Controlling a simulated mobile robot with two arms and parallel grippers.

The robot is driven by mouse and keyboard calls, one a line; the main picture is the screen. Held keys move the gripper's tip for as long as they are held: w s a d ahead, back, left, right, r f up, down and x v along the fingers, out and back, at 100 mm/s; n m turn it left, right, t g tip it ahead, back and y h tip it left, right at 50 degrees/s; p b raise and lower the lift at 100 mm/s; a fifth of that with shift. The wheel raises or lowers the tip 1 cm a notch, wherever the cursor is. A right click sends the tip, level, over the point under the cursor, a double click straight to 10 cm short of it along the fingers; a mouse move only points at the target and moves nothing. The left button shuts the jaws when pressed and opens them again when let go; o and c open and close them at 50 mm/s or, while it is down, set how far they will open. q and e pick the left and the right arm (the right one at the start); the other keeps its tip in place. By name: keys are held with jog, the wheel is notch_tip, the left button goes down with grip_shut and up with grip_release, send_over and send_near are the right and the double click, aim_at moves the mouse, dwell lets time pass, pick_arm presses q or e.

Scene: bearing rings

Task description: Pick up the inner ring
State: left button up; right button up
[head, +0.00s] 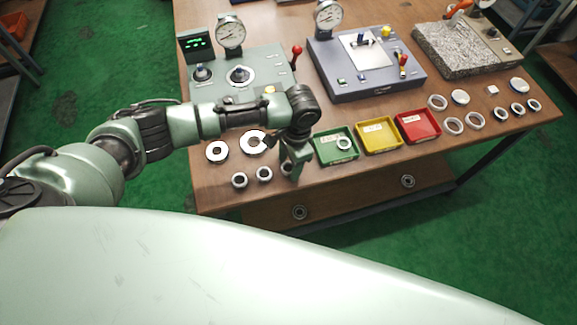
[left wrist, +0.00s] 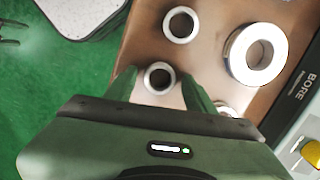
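Small steel rings stand at the front left of the table: one (head: 239,180), a second (head: 264,174), and a third (head: 286,169) partly hidden by my left gripper (head: 292,170). In the left wrist view my left gripper (left wrist: 159,80) is open, its fingers pointing down at the table. One small ring (left wrist: 147,79) shows between the fingers, apart from them as far as I can see. Another small ring (left wrist: 168,24) lies beyond it. A further ring (left wrist: 221,107) is mostly hidden by the right finger. My right gripper is not in view.
Larger flat rings (head: 217,151) lie behind the small ones. A green tray (head: 325,154) holding a ring, a yellow tray (head: 378,146) and a red tray (head: 418,135) stand to the right. Gauge stations (head: 335,88) fill the back. More rings (head: 453,126) lie at the right.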

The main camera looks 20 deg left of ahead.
pick_arm(q)
jog(key=c, duration=1)
grip_shut()
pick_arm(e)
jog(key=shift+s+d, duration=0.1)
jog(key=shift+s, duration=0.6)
pick_arm(q)
jog(key=shift+r, duration=0.2)
